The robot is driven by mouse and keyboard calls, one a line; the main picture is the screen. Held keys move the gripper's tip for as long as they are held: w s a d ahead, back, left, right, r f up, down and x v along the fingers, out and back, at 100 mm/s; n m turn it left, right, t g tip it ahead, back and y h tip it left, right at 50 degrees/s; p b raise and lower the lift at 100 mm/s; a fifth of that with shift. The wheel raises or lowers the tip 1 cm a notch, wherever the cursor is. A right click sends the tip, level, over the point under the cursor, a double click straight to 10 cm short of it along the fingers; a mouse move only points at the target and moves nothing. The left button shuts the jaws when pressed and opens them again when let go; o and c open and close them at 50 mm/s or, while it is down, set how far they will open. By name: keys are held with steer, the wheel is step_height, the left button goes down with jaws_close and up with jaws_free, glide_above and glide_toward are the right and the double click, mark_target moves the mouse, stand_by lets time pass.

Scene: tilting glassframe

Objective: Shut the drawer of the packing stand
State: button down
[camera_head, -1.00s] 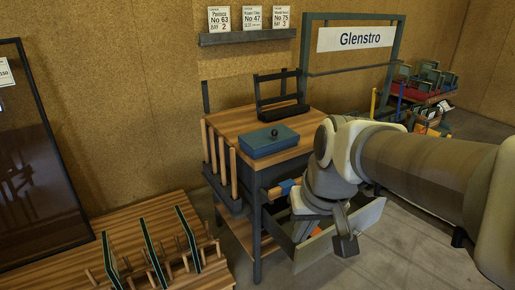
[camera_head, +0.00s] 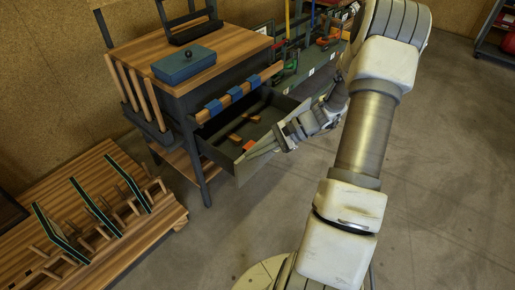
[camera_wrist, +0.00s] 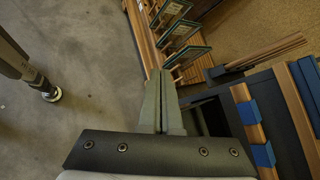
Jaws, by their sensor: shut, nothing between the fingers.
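The packing stand (camera_head: 222,52) has a wooden top and dark frame. Its drawer (camera_head: 246,173) is pulled out, with a grey front panel and a dark interior holding a few small orange and brown pieces. My gripper (camera_head: 257,152) is shut and empty, its fingers at the drawer's front panel; I cannot tell whether they touch it. In the wrist view my gripper's closed fingers (camera_wrist: 161,78) point up the picture, with the stand's dark frame on the right. The gripper hides part of the drawer front.
A blue box (camera_head: 184,64) sits on the stand's top. A wooden rail with blue pads (camera_head: 237,93) runs above the drawer. A low slatted wooden rack (camera_head: 105,215) with panels stands at the left. Tool shelves (camera_head: 315,50) stand behind. Bare floor (camera_head: 440,180) lies at the right.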

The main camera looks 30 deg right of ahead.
steer(key=d+f+m+t+h+b, duration=0.1)
steer(key=d+f+m+t+h, duration=0.3)
steer(key=d+f+m+t, duration=1.05)
steer(key=w+a+f+g+b, duration=0.1)
steer(key=w+a, duration=0.1)
steer(key=w, duration=0.4)
steer(key=w+a+f+m+g+b, duration=0.1)
steer(key=w+a+b, duration=0.1)
steer(key=w, duration=0.4)
steer(key=shift+w+a, duration=0.15)
steer(key=shift+a, duration=0.4)
steer(key=shift+f+m, duration=0.1)
steer(key=shift+m, duration=0.15)
